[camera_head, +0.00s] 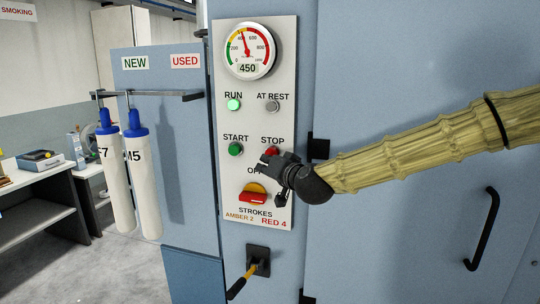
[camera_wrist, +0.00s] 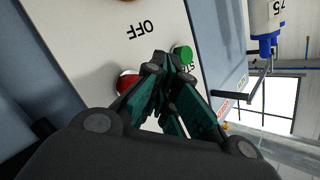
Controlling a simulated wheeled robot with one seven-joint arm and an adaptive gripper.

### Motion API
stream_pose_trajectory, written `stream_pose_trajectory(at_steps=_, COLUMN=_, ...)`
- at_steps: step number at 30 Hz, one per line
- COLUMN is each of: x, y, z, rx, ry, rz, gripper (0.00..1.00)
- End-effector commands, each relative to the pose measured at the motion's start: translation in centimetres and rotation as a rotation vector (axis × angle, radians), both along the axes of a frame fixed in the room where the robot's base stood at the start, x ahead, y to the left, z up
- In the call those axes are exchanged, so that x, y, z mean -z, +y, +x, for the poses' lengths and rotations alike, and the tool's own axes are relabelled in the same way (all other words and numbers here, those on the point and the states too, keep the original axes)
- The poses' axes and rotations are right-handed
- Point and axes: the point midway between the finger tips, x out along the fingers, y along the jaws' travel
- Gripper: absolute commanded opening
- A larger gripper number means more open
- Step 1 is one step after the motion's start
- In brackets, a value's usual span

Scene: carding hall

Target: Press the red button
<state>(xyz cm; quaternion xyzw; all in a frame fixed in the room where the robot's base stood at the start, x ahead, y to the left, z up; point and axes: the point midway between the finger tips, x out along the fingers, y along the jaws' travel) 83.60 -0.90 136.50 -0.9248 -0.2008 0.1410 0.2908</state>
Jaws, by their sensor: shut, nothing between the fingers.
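The red button (camera_head: 271,151) sits under the word STOP on the pale control panel (camera_head: 228,165). In the wrist view the red button (camera_wrist: 126,82) shows beside my fingers, partly hidden by one of them. My gripper (camera_head: 265,161) is shut and empty in front of the panel, just below and left of the red button in the head view. In the wrist view my gripper's fingertips (camera_wrist: 166,65) meet between the red button and the green button (camera_wrist: 183,55). I cannot tell whether they touch the panel.
The green START button (camera_head: 235,149) is left of the red one. Below is a red-handled rotary switch (camera_head: 253,197) on a yellow plate. A gauge (camera_head: 249,51) reads 450 and the RUN lamp (camera_head: 234,104) glows green.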

Motion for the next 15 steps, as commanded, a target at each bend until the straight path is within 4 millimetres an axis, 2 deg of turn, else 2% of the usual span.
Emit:
stream_pose_trajectory(at_steps=6, x=0.08, y=-0.36, z=1.09, rx=-0.001, ry=0.001, rz=0.0, gripper=0.0)
stream_pose_trajectory(at_steps=15, x=0.05, y=-0.41, z=1.27, rx=-0.001, ry=0.001, rz=0.0, gripper=0.0)
